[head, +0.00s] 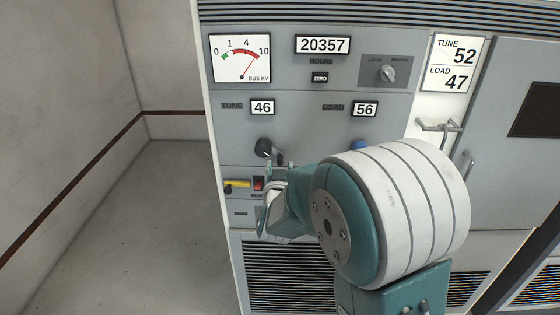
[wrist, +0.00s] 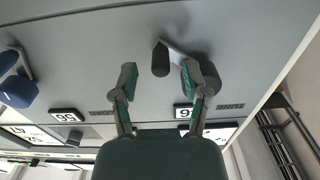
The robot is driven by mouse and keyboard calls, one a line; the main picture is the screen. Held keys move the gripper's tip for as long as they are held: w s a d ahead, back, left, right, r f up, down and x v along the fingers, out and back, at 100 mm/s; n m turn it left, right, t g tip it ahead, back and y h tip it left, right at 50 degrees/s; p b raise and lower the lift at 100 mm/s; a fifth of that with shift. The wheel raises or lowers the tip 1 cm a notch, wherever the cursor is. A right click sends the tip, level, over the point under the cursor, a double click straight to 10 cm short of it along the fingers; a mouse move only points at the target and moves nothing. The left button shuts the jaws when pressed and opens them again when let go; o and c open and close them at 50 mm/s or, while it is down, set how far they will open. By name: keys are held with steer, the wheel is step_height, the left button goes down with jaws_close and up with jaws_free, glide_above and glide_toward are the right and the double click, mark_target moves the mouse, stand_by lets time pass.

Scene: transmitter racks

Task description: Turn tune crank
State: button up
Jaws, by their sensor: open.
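The black tune crank (head: 263,147) sticks out of the grey panel under the TUNE readout (head: 262,107), which shows 46. In the wrist view, which is upside down, the crank's dark handle (wrist: 160,60) lies in the gap between my fingers, near the fingertips and closer to the right one. Its arm runs right, behind the right fingertip. My gripper (wrist: 158,78) is open with nothing clamped; contact with the crank cannot be told. In the head view my gripper (head: 272,192) is just below the crank, partly hidden by my arm. A white card (head: 448,63) reads TUNE 52, LOAD 47.
The blue load crank (head: 360,146) sits to the right, partly hidden by my arm, under a LOAD readout (head: 365,108) of 56. A yellow handle (head: 237,184) and a red switch (head: 258,183) are below the tune crank. Open floor (head: 150,230) lies left.

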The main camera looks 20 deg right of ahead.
mark_target(274, 158)
steer(key=shift+x, duration=1.05)
steer(key=shift+w, duration=0.4)
jaws_close()
steer(key=shift+w+a+f+m, duration=0.1)
steer(key=shift+a+f+m, duration=0.2)
steer(key=shift+m, duration=0.5)
steer(key=shift+w+a+f+m, duration=0.1)
steer(key=shift+a+f+m, duration=0.15)
steer(key=shift+m, duration=0.55)
steer(key=shift+w+a+f+m, duration=0.1)
steer(key=shift+a+f+m, duration=0.15)
steer(key=shift+m, duration=0.55)
